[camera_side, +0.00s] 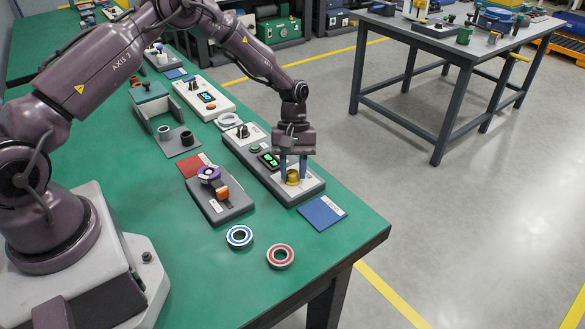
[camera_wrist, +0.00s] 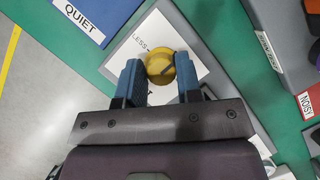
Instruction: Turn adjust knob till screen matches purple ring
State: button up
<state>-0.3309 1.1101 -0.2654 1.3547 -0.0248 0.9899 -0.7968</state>
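The adjust knob (camera_side: 292,179) is brass-yellow and sits on the near end of a grey and white unit (camera_side: 256,150). In the wrist view the knob (camera_wrist: 159,64) has a slot across its top and a "LESS" label beside it. My gripper (camera_side: 293,170) points down over it, its two blue fingers against opposite sides of the knob. The wrist view shows the gripper (camera_wrist: 160,68) the same way. The unit's small dark screen (camera_side: 269,160) shows green digits, too small to read surely. A purple ring (camera_side: 209,173) sits on a dark grey fixture with an orange part.
A blue "QUIET" plate (camera_side: 321,213) and a red plate (camera_side: 196,164) lie beside the units. A blue-marked ring (camera_side: 239,237) and a red-marked ring (camera_side: 280,256) lie on the green bench (camera_side: 335,255). Another white unit (camera_side: 204,97) with a screen stands farther back.

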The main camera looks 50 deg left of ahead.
jog(key=shift+f+m, duration=0.1)
jog(key=shift+m, duration=0.4)
jog(key=m, duration=0.2)
jog(key=m+g+y, duration=0.1)
jog(key=m, duration=0.1)
jog(key=shift+m+y, duration=0.3)
jog(key=shift+m, duration=0.1)
jog(key=m+y, duration=0.1)
jog(key=m, duration=0.1)
jog(key=m+y, duration=0.1)
jog(key=m, duration=0.2)
jog(key=shift+d+m+g, duration=0.1)
jog(key=shift+m+g, duration=0.2)
jog(key=shift+g, duration=0.1)
jog(key=shift+f, duration=0.1)
jog(key=o, duration=0.9)
jog(key=v, duration=1.3)
jog(key=shift+d, duration=0.25)
